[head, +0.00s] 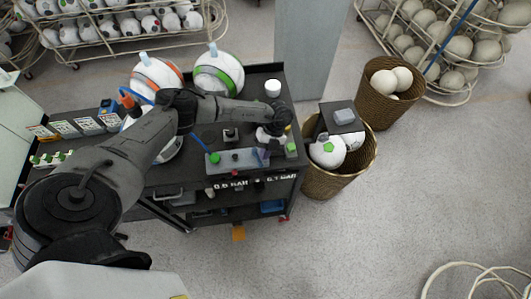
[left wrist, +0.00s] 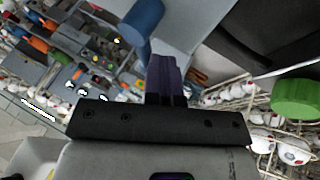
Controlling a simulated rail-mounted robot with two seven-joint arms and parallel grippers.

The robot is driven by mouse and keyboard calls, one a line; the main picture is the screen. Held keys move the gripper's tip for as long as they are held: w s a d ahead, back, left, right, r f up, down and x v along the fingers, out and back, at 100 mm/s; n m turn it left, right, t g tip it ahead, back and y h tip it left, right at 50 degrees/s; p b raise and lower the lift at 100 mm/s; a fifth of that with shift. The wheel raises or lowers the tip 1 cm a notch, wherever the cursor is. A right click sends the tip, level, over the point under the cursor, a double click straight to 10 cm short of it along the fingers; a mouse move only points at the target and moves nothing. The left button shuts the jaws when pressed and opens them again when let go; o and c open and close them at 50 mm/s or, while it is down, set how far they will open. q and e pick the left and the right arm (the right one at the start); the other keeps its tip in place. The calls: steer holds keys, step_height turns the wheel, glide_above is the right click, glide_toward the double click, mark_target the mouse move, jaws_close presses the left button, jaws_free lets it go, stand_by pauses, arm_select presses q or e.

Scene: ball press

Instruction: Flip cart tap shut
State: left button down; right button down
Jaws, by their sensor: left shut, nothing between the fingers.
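The dark cart (head: 232,187) stands in the middle of the head view, with a grey block (head: 237,167) on its top near the front edge. A green round part (head: 215,157) is at the block's left end and another green part (head: 291,148) is at its right. My left gripper (head: 262,155) points down over the block's right part. In the left wrist view its purple fingers (left wrist: 165,78) are together and empty. A blue rounded part (left wrist: 143,18) is by the fingertips and a green knob (left wrist: 297,97) is at right. I cannot tell which part is the tap, or whether the fingers touch it.
Balls with orange (head: 155,72) and green (head: 219,72) markings stand at the cart's back. A white cylinder (head: 272,88) is at the back right corner. Wicker baskets (head: 335,183) (head: 377,105) with balls stand to the right. The floor at the front right is mostly clear.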

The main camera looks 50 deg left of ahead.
arm_select(q)
steer(key=shift+a, duration=0.75)
steer(key=shift+r, duration=0.15)
steer(key=p+v, duration=0.3)
steer(key=v, duration=0.6)
steer(key=shift+w+d+r+p, duration=0.2)
steer(key=shift+w+r+p, duration=0.15)
steer(key=shift+d, duration=0.1)
